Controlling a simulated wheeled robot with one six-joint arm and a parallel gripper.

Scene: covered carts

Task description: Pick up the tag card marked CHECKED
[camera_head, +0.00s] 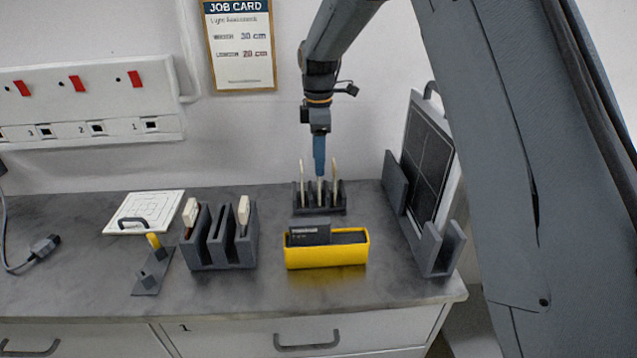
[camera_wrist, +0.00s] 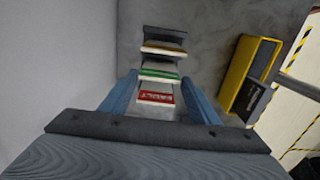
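A dark slotted rack (camera_head: 320,210) at the back of the counter holds upright tag cards, seen edge-on in the head view. In the head view my gripper (camera_head: 319,170) points down just over the rack.
A yellow box (camera_head: 327,258) with dark items stands in front of the rack. A grey holder (camera_head: 250,250) is at its left, and a dark panel (camera_head: 425,155) in a grey stand at its right. The wall is close behind the rack.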

